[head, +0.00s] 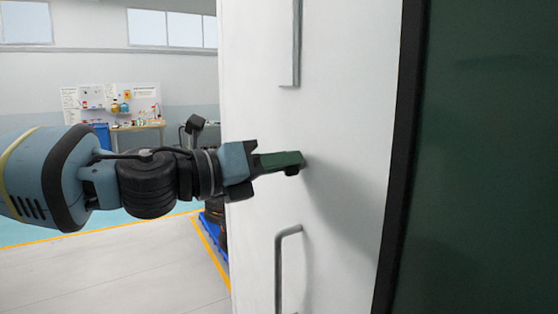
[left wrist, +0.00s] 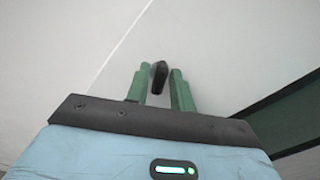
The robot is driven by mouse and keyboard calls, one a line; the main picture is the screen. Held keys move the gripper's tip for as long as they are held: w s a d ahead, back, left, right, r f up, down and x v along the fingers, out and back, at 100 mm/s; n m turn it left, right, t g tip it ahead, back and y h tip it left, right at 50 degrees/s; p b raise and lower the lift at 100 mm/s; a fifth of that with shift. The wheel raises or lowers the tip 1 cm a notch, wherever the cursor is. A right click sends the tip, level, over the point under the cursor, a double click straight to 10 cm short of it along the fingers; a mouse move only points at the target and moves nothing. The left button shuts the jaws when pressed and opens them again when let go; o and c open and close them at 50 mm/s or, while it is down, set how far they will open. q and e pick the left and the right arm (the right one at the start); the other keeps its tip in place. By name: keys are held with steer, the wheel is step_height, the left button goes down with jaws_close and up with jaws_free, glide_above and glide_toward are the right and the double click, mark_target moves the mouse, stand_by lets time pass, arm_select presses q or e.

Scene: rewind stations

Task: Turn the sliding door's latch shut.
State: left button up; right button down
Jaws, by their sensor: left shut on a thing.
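The sliding door (head: 345,120) is a tall white panel that fills the middle of the head view. My left gripper (head: 292,162) reaches in from the left with its green fingers at the door face. In the left wrist view its two fingers (left wrist: 160,80) stand either side of the small dark latch (left wrist: 159,70), and it is shut on it. The latch looks slightly tilted there; in the head view it is mostly hidden by the fingers. My right gripper is in neither view.
A grey pull handle (head: 279,270) stands out from the door below my left gripper, and a grey vertical bar (head: 291,45) is above it. A dark green panel (head: 490,160) with a black edge is at right. A workbench (head: 138,126) stands far back left.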

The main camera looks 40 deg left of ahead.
arm_select(q)
steer(key=n, duration=1.1)
steer(key=shift+a+f+n, duration=0.1)
steer(key=shift+f+n, duration=0.15)
steer(key=shift+n, duration=0.05)
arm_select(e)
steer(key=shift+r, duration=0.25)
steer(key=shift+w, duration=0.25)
arm_select(q)
steer(key=o, duration=0.7)
steer(key=shift+o, duration=0.2)
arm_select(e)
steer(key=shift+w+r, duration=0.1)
arm_select(q)
steer(key=shift+p, duration=0.3)
